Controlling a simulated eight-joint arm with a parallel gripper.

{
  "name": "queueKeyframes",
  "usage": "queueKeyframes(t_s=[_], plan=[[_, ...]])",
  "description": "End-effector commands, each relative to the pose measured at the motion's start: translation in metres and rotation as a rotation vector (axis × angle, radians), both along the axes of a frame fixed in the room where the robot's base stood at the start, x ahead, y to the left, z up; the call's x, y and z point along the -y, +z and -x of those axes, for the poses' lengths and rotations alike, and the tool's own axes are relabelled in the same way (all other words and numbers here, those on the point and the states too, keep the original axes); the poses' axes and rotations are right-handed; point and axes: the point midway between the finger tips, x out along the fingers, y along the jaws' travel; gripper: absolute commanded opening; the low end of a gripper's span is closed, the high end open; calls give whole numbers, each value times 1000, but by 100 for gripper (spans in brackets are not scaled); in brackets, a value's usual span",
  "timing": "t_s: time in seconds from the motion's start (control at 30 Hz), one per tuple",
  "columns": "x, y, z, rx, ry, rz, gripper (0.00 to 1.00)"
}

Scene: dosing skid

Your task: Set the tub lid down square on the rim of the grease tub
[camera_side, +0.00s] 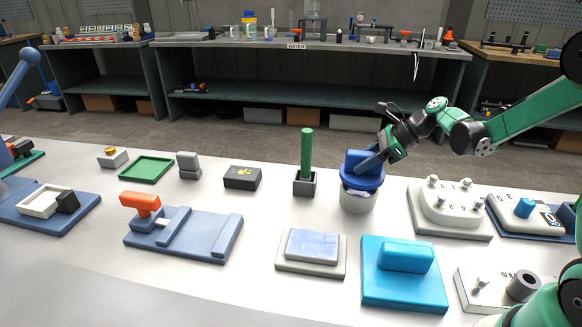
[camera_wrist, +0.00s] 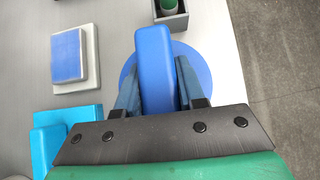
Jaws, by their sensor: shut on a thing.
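The blue tub lid (camera_side: 366,182) is a round disc with an upright block handle (camera_side: 357,160). My gripper (camera_side: 374,162) is shut on this handle, coming in from the upper right. The pale grease tub (camera_side: 357,203) stands upright directly under the lid. The lid looks slightly tilted at the tub's rim; I cannot tell whether it touches all round. In the wrist view the lid's disc (camera_wrist: 203,72) shows on both sides of the handle (camera_wrist: 154,70), between my gripper's fingers (camera_wrist: 157,80). There the lid hides the tub.
A grey holder (camera_side: 304,186) with a green rod stands left of the tub. A white panel with knobs (camera_side: 450,212) is close on the right. A pale blue pad (camera_side: 312,244) and a bright blue block on a base (camera_side: 403,285) lie in front.

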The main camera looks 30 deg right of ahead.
Motion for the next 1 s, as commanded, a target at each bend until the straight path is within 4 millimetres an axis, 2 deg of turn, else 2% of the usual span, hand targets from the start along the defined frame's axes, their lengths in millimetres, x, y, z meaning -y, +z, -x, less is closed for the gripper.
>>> queueKeyframes(t_s=[0.97, 1.0], plan=[[0, -24, 0, 0, 0, 0, 0], [0, -24, 0, 0, 0, 0, 42]])
